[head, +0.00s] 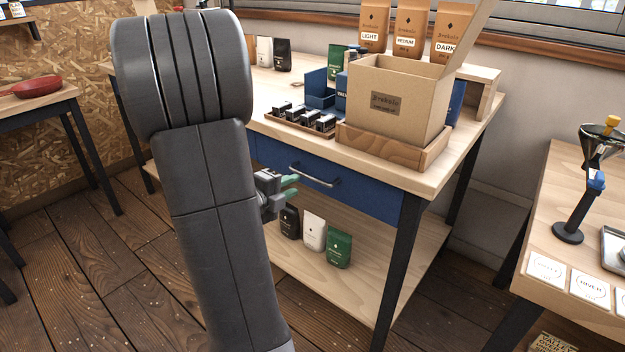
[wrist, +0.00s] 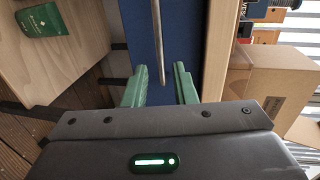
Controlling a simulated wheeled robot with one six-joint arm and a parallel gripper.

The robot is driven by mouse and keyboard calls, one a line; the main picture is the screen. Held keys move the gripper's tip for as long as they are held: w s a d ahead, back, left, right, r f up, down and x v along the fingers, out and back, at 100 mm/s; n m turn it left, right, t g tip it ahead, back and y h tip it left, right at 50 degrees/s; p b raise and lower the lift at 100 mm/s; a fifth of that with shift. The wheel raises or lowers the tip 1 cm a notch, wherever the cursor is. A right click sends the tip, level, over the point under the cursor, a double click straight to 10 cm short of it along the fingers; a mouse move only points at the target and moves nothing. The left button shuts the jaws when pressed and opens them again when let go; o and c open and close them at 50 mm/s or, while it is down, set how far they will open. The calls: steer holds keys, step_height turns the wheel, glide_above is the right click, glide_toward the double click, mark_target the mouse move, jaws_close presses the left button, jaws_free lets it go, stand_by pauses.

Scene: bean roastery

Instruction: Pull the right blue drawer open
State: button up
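The right blue drawer (head: 370,199) sits under the wooden table top and looks shut. Its grey bar handle (head: 315,176) runs across the front. My gripper (head: 290,186) is just in front of and below the handle's left end, its green fingers apart. In the wrist view, the open gripper (wrist: 162,84) points at the blue drawer front (wrist: 143,35), and the handle (wrist: 161,45) lines up with the gap between the fingers. The fingers do not grip it; whether they reach around it in depth I cannot tell. My arm hides the left part of the table front.
On the table top stand a cardboard box (head: 400,98) in a wooden tray, several small black tins (head: 303,115) and paper bags (head: 410,27). Bags stand on the lower shelf (head: 385,290), including a green one (head: 339,249). A side table (head: 570,200) is at the right.

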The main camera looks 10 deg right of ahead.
mark_target(310, 178)
steer(key=b+x, duration=0.1)
steer(key=x, duration=0.7)
steer(key=shift+w+d, duration=0.2)
steer(key=shift+d, duration=0.1)
jaws_close()
